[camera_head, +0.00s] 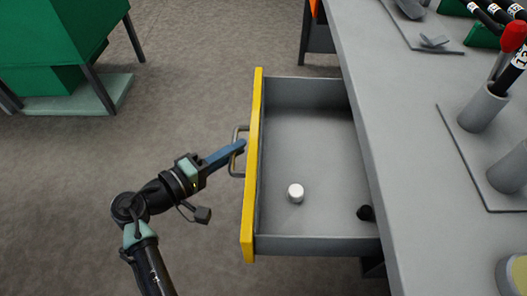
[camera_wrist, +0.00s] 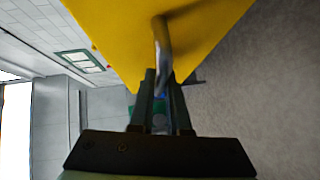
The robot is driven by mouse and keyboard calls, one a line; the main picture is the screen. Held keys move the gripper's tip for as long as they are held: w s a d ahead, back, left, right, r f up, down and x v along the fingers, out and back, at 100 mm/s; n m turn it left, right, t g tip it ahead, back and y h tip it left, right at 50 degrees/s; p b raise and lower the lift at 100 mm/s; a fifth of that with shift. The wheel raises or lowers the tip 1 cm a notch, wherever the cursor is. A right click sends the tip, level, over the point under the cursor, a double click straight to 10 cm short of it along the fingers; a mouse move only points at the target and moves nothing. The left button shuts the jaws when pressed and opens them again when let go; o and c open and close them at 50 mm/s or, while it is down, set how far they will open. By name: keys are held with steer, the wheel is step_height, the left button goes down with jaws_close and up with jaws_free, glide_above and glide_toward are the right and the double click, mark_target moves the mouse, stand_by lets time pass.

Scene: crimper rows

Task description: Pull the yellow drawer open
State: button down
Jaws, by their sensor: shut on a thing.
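The yellow drawer front (camera_head: 252,170) stands well out from the grey workbench in the head view, with the grey drawer box (camera_head: 318,130) showing behind it. A metal bar handle (camera_head: 237,152) is on its outer face. My gripper (camera_head: 238,148) reaches the handle from the left and is shut on it. In the wrist view the yellow front (camera_wrist: 150,30) fills the top. The handle (camera_wrist: 162,45) runs down between the fingers of my gripper (camera_wrist: 162,85). The exact contact is partly hidden by the fingers.
Inside the drawer lie a white cylinder (camera_head: 296,193) and a small black thing (camera_head: 366,213). The grey workbench (camera_head: 385,130) stands right, bearing tools and holders. A green cabinet (camera_head: 50,40) is at upper left. The floor left of the drawer is clear apart from my arm.

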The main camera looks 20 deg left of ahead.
steer(key=shift+s+a, duration=0.3)
steer(key=shift+a, duration=0.5)
steer(key=shift+s+a, duration=0.25)
steer(key=shift+a, duration=0.55)
steer(key=c, duration=0.9)
jaws_free()
steer(key=p+v, duration=0.2)
steer(key=v, duration=1.1)
steer(key=shift+r, duration=0.1)
steer(key=shift+w, duration=0.1)
